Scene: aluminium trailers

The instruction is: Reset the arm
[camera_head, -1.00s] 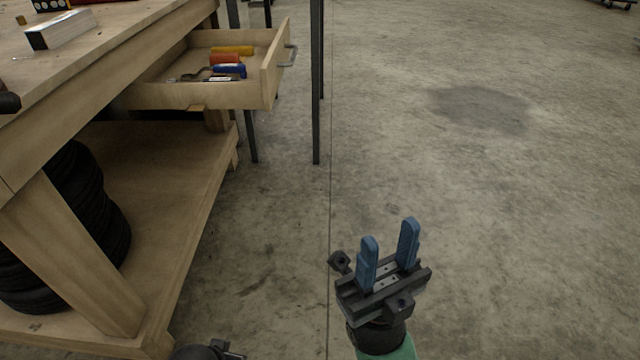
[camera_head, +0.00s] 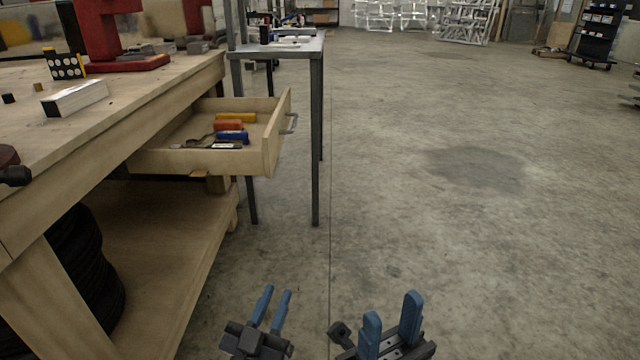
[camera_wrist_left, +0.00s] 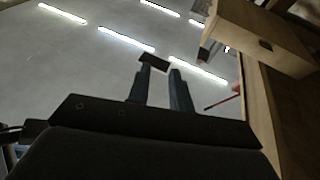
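My left gripper (camera_head: 271,308) is at the bottom of the head view, in front of the workbench's right side, with its two blue fingers apart and nothing between them. Its fingers also show in the left wrist view (camera_wrist_left: 160,85), dark against the ceiling lights, with a gap between them. My right gripper (camera_head: 392,322) is at the bottom, to the right of the left one. Its blue fingers are apart and empty, above the bare floor.
A wooden workbench (camera_head: 150,85) fills the left side, with a drawer (camera_head: 210,163) pulled out holding several coloured items. Black tires (camera_head: 85,270) sit on its lower shelf. A grey metal table (camera_head: 316,120) stands behind the drawer. The floor (camera_head: 470,240) to the right is clear.

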